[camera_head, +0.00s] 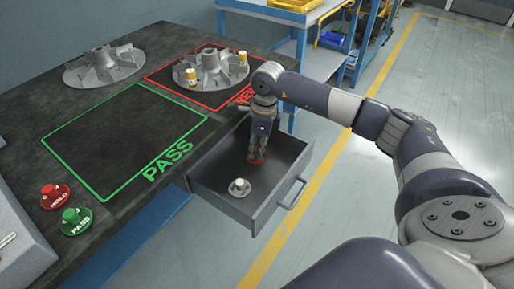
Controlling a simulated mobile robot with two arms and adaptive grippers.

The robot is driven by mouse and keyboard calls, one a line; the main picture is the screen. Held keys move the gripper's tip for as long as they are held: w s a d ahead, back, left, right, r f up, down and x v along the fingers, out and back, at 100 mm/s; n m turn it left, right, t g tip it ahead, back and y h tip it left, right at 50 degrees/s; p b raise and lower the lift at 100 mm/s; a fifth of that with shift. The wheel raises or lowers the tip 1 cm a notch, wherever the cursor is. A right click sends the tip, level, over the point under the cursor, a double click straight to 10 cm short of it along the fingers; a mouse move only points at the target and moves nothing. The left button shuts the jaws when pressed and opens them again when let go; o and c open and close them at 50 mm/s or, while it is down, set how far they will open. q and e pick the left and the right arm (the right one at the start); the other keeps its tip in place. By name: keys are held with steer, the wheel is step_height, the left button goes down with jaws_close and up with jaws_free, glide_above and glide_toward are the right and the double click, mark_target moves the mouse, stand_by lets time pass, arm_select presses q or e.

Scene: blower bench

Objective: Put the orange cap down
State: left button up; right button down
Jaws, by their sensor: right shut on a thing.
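The orange cap (257,159) shows as a small orange-red piece at the fingertips of my right gripper (257,150). The gripper points down inside the open drawer (220,198), over its far part. It is shut on the cap, and the fingers hide part of it. I cannot tell whether the cap touches the drawer floor. My left gripper is not in view.
A small silver part (239,188) lies in the drawer's near part. On the bench are a bare impeller (104,66), an impeller with brass pieces (210,68) in the red-outlined area, an empty green PASS area (125,135), a red HOLD button (54,196) and a green PASS button (76,221).

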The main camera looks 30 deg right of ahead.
steer(key=c, duration=1.7)
jaws_free()
steer(key=shift+o, duration=0.9)
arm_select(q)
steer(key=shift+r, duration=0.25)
